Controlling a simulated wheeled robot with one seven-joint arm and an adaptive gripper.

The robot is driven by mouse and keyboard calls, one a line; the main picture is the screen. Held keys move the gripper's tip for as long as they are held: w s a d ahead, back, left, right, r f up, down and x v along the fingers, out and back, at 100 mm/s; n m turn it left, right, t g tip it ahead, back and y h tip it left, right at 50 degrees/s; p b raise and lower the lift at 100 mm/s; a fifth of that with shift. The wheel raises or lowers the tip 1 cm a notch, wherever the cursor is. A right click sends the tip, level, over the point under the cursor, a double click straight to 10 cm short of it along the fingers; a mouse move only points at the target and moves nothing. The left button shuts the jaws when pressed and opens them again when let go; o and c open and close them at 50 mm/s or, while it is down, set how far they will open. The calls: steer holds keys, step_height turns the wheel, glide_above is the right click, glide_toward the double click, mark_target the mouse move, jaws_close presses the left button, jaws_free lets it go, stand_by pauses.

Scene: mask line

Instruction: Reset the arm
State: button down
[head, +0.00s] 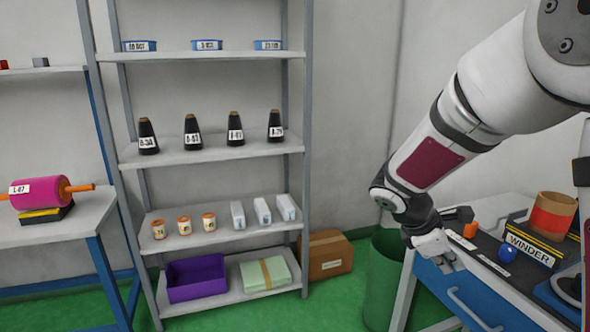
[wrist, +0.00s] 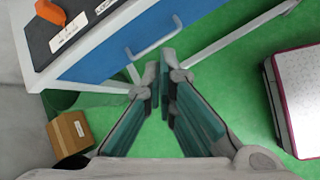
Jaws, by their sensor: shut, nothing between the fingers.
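My arm reaches in from the upper right of the head view. My gripper (head: 440,250) hangs at its end, in front of the left end of the winder bench (head: 480,307). In the wrist view my gripper (wrist: 165,75) has its fingertips together with nothing between them. A grey drawer handle (wrist: 155,38) on the blue bench front lies beyond the fingertips, and green floor shows around them.
A shelf rack (head: 215,151) with black cones, small rolls and boxes stands at left centre. A green bin (head: 382,285) and a cardboard box (head: 329,255) stand between rack and bench. In the wrist view a white-topped block (wrist: 298,95) is at right.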

steer(key=s+a+r+m+y, duration=0.1)
steer(key=s+r+m, duration=0.15)
steer(key=s, duration=0.25)
steer(key=s+a+r+m+g+y, duration=0.1)
steer(key=s+r+m, duration=0.15)
steer(key=s, duration=0.35)
steer(key=s+a+r+m+y, duration=0.1)
steer(key=s+r+m, duration=0.15)
steer(key=s, duration=0.25)
steer(key=s+a+m+y, duration=0.2)
steer(key=s+a+m, duration=0.25)
steer(key=s, duration=0.35)
steer(key=s+a+m+y, duration=0.3)
steer(key=s+a, duration=0.2)
steer(key=s, duration=0.3)
step_height(320, 180, up, 18)
steer(key=t+p, duration=0.4)
steer(key=p, duration=1.3)
steer(key=shift+s, duration=0.15)
steer(key=shift+a+r, duration=0.1)
